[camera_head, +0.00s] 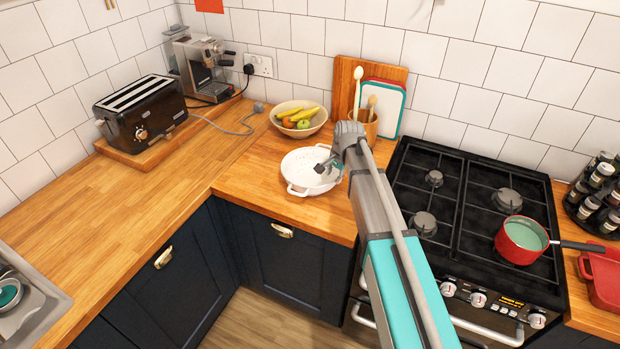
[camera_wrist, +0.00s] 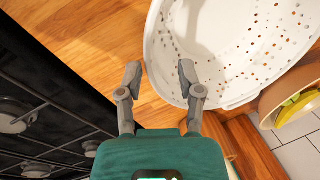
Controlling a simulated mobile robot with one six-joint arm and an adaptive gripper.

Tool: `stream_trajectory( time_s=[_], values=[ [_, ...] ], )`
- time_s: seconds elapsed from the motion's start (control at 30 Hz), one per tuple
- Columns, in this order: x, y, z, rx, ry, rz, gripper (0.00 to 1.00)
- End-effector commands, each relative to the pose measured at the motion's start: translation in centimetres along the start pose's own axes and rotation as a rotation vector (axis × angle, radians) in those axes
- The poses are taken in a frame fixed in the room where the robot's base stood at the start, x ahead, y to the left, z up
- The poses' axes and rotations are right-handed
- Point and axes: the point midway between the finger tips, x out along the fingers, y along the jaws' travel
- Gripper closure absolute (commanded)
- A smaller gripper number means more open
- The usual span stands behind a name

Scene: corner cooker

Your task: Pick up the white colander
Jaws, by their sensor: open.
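The white colander (camera_head: 303,163) stands upright on the wooden counter, left of the hob. It has a handle at its front left and small holes. In the wrist view the colander (camera_wrist: 235,45) fills the upper right. My gripper (camera_wrist: 160,75) is open and empty. In that view its right fingertip lies over the colander's inside and its left fingertip over the counter outside, with the near rim between them. In the head view my gripper (camera_head: 324,166) is at the colander's right side, partly hidden by my arm. I cannot tell whether it touches.
A fruit bowl (camera_head: 298,130) stands just behind the colander. A utensil pot (camera_head: 366,125) and cutting boards (camera_head: 345,85) stand behind right. The hob (camera_head: 455,195) with a red saucepan (camera_head: 521,241) is to the right.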

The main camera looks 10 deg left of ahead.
Motion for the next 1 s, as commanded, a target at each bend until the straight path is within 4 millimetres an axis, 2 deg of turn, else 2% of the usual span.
stream_trajectory(
  time_s=[0.6, 1.0],
  values=[
    [4.6, -0.1, -0.2, 0.001, 0.0, 0.0, 0.53],
    [5.0, -0.1, -0.2, 0.002, 0.0, 0.0, 0.53]
  ],
)
